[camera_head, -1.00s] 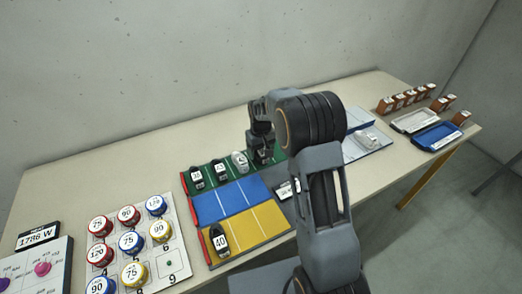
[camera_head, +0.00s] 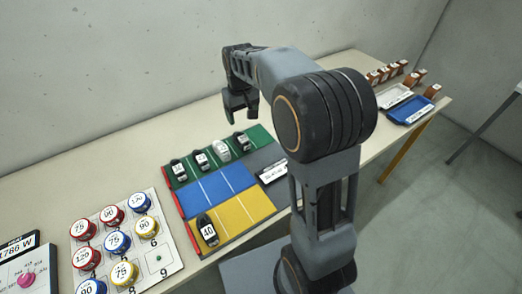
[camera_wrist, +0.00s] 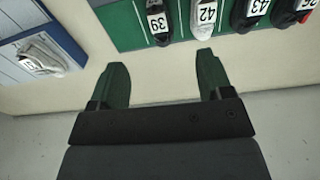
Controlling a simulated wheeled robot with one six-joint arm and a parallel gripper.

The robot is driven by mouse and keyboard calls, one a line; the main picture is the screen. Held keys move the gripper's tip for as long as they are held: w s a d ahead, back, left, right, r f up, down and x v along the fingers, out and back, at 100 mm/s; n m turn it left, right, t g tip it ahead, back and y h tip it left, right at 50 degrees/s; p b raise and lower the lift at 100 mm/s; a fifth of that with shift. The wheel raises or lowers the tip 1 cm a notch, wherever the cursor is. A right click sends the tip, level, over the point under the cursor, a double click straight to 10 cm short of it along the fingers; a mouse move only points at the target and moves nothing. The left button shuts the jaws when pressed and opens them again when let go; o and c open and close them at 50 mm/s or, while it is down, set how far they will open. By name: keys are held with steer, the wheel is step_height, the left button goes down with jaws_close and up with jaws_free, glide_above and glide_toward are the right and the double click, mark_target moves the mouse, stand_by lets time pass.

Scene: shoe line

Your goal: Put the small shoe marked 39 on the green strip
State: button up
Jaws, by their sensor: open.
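The small dark shoe marked 39 (camera_wrist: 157,28) stands on the green strip (camera_wrist: 123,27) in the wrist view, at the end of a row of shoes. In the head view it is the dark shoe (camera_head: 241,141) at the right end of the green strip (camera_head: 262,135). A white shoe marked 42 (camera_wrist: 204,18) is beside it, apart from it, with a dark shoe marked 43 (camera_wrist: 245,15) further along. My gripper (camera_head: 243,115) is open and empty, raised above the board behind the strip. Its two fingers show apart in the wrist view (camera_wrist: 160,70), clear of the shoes.
Blue (camera_head: 222,190) and yellow (camera_head: 247,213) strips lie in front of the green one; a shoe marked 40 (camera_head: 207,231) stands on yellow. A board of colored round pieces (camera_head: 160,256) is at left.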

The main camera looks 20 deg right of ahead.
steer(key=s+m+t, duration=0.1)
steer(key=s+t, duration=0.2)
steer(key=s, duration=1.7)
steer(key=shift+s+f+m, duration=0.25)
steer(key=shift+f+m, duration=0.05)
steer(key=shift+f, duration=0.05)
steer(key=shift+r+p, duration=0.3)
steer(key=shift+r, duration=0.15)
